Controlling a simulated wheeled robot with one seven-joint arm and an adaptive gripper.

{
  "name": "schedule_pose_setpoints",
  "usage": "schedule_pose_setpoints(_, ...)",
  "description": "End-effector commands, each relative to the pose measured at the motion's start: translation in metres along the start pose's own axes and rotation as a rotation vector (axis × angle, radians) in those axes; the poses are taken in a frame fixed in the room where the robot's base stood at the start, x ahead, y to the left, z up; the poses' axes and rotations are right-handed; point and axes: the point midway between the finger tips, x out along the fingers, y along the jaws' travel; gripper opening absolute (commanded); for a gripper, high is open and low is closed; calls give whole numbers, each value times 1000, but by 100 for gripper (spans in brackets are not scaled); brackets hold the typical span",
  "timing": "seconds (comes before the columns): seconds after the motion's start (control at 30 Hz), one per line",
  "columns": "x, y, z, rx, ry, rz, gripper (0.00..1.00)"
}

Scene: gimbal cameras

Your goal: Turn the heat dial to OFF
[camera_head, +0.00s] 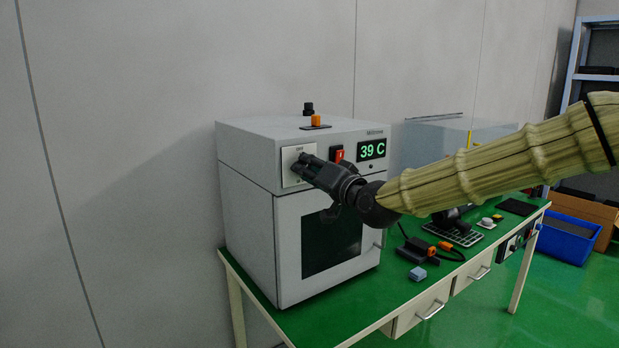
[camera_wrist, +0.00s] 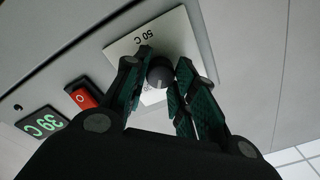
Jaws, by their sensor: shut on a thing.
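The heat dial (camera_wrist: 160,72) is a dark round knob on a white plate (camera_wrist: 190,30) on the oven's front panel. In the wrist view my gripper (camera_wrist: 163,75) has its two fingers on either side of the dial, shut on it. "50 C" is printed on the plate; the rest of its marks are partly hidden by the fingers. In the head view the oven (camera_head: 240,165) stands on the table, and my gripper (camera_head: 303,163) reaches the plate at the panel's left. The dial itself is hidden there.
A lit display (camera_head: 372,150) reads 39 C, with a red switch (camera_head: 337,153) beside it. An orange and black item (camera_head: 316,122) sits on top of the oven. The green table (camera_head: 400,285) holds tools and a small blue block (camera_head: 417,274) to the right.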

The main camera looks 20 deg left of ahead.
Motion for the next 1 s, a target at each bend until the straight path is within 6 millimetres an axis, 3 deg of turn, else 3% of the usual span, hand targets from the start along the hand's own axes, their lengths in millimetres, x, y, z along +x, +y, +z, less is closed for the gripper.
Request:
schedule_pose_setpoints(0.5,0,2,2,-439,-16,-17,3)
schedule_pose_setpoints(1.0,0,2,1,-609,-21,-24,3)
